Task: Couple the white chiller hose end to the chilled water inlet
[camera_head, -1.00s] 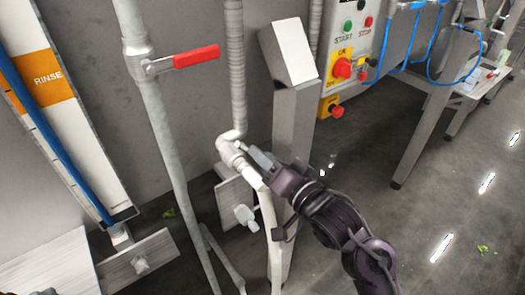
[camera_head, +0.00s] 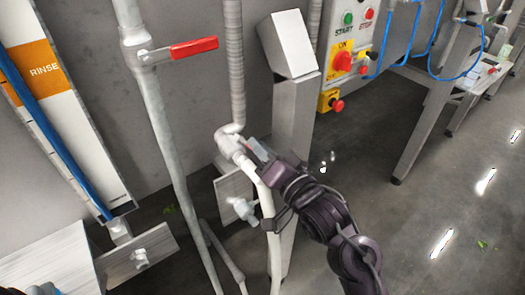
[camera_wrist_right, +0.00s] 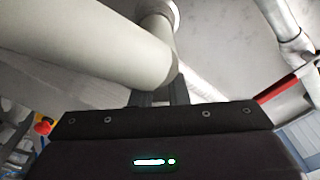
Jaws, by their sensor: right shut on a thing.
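The white chiller hose (camera_head: 268,215) hangs from my right gripper down to the bottom of the head view. My right gripper (camera_head: 247,149) is shut on its upper end, right at the pale elbow (camera_head: 229,134) under the ribbed vertical pipe, which looks like the chilled water inlet. Hose end and elbow appear to meet; I cannot tell whether they are coupled. In the right wrist view, the dark fingers (camera_wrist_right: 158,96) lie under a thick white tube (camera_wrist_right: 85,40), which meets a shorter white tube (camera_wrist_right: 158,30). The fingers hide part of the joint. My left gripper is not clearly seen.
A grey pipe with a red lever valve (camera_head: 194,48) stands left of the elbow. A steel post (camera_head: 290,110) stands close on the right, with the control box (camera_head: 350,50) beyond. A small pale valve (camera_head: 242,208) sits below. Floor at right is mostly clear.

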